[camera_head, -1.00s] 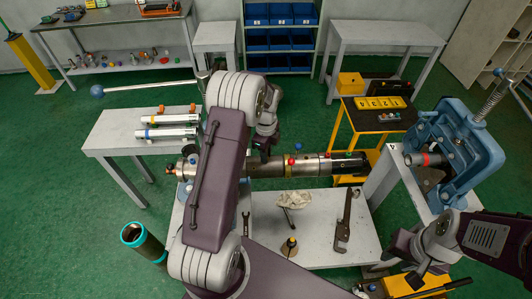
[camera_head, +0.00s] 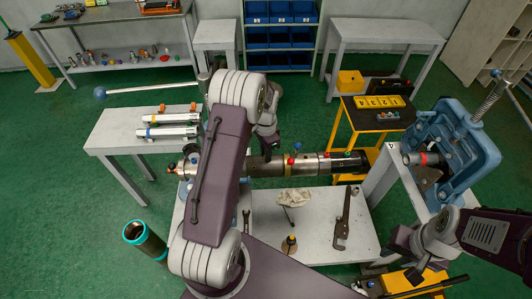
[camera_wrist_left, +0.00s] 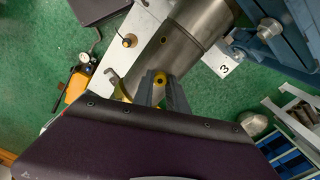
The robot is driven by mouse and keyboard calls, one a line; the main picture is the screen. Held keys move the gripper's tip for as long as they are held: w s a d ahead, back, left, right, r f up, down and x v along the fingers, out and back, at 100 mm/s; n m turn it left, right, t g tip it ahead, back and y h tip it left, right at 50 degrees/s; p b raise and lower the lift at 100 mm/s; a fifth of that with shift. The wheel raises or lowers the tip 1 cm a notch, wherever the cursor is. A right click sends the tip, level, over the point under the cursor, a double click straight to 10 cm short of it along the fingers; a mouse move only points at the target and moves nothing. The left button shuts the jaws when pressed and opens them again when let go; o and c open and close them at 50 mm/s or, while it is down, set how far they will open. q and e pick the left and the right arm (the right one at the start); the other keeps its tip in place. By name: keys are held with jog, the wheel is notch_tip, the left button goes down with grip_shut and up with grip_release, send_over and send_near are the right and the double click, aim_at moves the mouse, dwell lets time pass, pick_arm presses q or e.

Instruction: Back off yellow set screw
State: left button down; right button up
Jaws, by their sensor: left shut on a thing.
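A steel pipe assembly (camera_head: 310,165) lies level across the middle of the head view, with blue (camera_head: 297,147) and red (camera_head: 291,160) knobs on it. My left gripper (camera_head: 268,150) is over the pipe, partly hidden by my arm. In the left wrist view, the yellow set screw (camera_wrist_left: 160,78) shows between the fingertips of my left gripper (camera_wrist_left: 162,90), close beside the pipe (camera_wrist_left: 195,28). The fingers are shut on it. How far the screw stands out of the pipe cannot be told. My right gripper (camera_head: 416,272) is low at the right, away from the pipe; its fingers are unclear.
A blue vise (camera_head: 462,150) stands at the right. Below the pipe, a grey bench (camera_head: 325,250) holds a rag (camera_head: 294,197), a pipe wrench (camera_head: 344,220) and a small cone-shaped item (camera_head: 289,245). A teal-rimmed tube (camera_head: 134,232) stands at the lower left.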

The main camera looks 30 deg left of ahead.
pick_arm(q)
jog(key=n, duration=0.5)
jog(key=shift+s+f+n, duration=0.1)
jog(key=shift+f+n, duration=0.05)
jog(key=shift+n, duration=0.15)
jog(key=n, duration=0.5)
jog(key=shift+s+p, duration=0.1)
jog(key=shift+p, duration=0.25)
jog(key=n, duration=0.5)
jog(key=shift+n, duration=2.6)
jog(key=c, duration=1.5)
grip_release()
jog(key=shift+o, duration=0.9)
